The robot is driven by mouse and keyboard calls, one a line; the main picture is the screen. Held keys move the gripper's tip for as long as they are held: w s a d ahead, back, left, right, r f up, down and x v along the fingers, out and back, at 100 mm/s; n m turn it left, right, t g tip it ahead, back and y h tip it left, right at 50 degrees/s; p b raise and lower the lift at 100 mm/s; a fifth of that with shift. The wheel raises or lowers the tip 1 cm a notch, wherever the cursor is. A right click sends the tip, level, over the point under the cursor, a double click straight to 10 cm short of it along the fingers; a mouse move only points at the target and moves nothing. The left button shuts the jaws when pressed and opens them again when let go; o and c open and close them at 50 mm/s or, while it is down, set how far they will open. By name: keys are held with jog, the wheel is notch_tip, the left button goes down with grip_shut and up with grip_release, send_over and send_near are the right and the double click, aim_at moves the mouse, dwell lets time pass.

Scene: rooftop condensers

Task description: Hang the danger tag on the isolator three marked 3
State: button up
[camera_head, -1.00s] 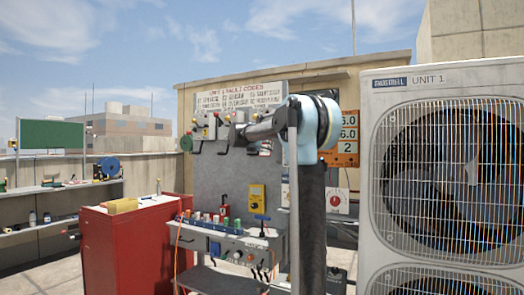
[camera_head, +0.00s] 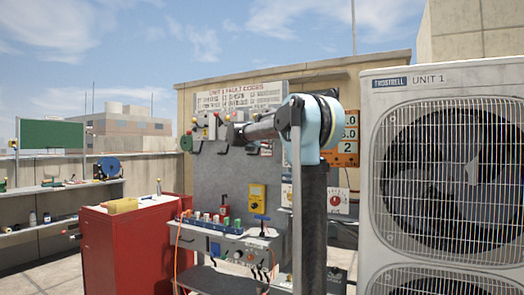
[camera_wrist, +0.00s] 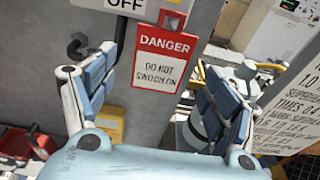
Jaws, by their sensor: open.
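The danger tag (camera_wrist: 160,62), red on top with a white "DO NOT SWITCH ON" panel, hangs upright against a grey surface in the wrist view. Its red top end (camera_wrist: 172,18) meets a grey part at the frame's top edge; what holds it there is unclear. My gripper (camera_wrist: 160,80) is open, with one blue-padded finger on each side of the tag and apart from it. In the head view, several isolators (camera_head: 212,121) sit along the top of a grey board. No number 3 is readable.
An "OFF" label (camera_wrist: 124,5) and a black hook (camera_wrist: 77,46) are left of the tag. A printed sheet (camera_wrist: 290,115) stands at right. In the head view, a red cabinet (camera_head: 112,255) stands left of the bench and a condenser unit (camera_head: 368,190) at right.

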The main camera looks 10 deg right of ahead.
jog(key=v, duration=1)
jog(key=s+d+f+m+g+y, duration=0.1)
jog(key=s+d+f+m+g, duration=0.2)
jog(key=s+d+f+m, duration=0.65)
jog(key=s+d+f+m+g+y, duration=0.2)
jog(key=s+f+m+g, duration=0.25)
jog(key=s+f, duration=1)
jog(key=s+a+f+m+g+y, duration=0.1)
jog(key=s+a+f+m+y, duration=0.2)
jog(key=s+f+m, duration=0.4)
jog(key=s+a+f+m+g+y, duration=0.2)
jog(key=s+f+m, duration=0.5)
jog(key=s+f, duration=1)
notch_tip(320, 180, down, 4)
jog(key=shift+s+a+r+m+y, duration=0.1)
jog(key=shift+s+a+m+y, duration=0.2)
jog(key=shift+y, duration=0.4)
jog(key=shift+w, duration=0.15)
jog(key=shift+w+f, duration=0.25)
jog(key=shift+w, duration=0.2)
